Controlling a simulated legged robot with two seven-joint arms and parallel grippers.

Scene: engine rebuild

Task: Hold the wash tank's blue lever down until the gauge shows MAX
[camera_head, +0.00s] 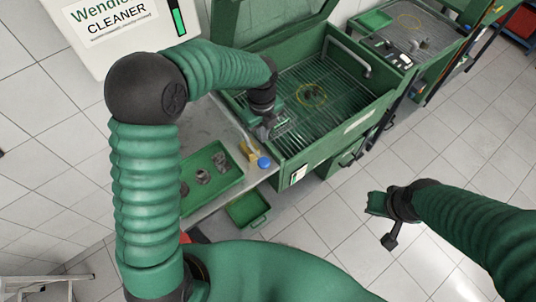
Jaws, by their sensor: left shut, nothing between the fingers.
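The green wash tank (322,150) stands open at upper centre, with a wire rack and a yellow ring inside. A small white plate (298,174) with a dark mark is on its front near the left corner; I cannot read a gauge on it. A small round blue piece (264,162) shows beside the tank's left corner; I cannot tell if it is the lever. My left gripper (267,131) is shut and empty, pointing down at the tank's left edge, just above the blue piece in the picture. My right gripper (381,222) hangs over the floor, apart from the tank; its opening is unclear.
A green tray (213,177) with several grey parts lies on the bench left of the tank. A yellowish item (248,150) is beside the blue piece. A green bin (248,209) sits lower down. A white cleaner container (112,30) stands upper left.

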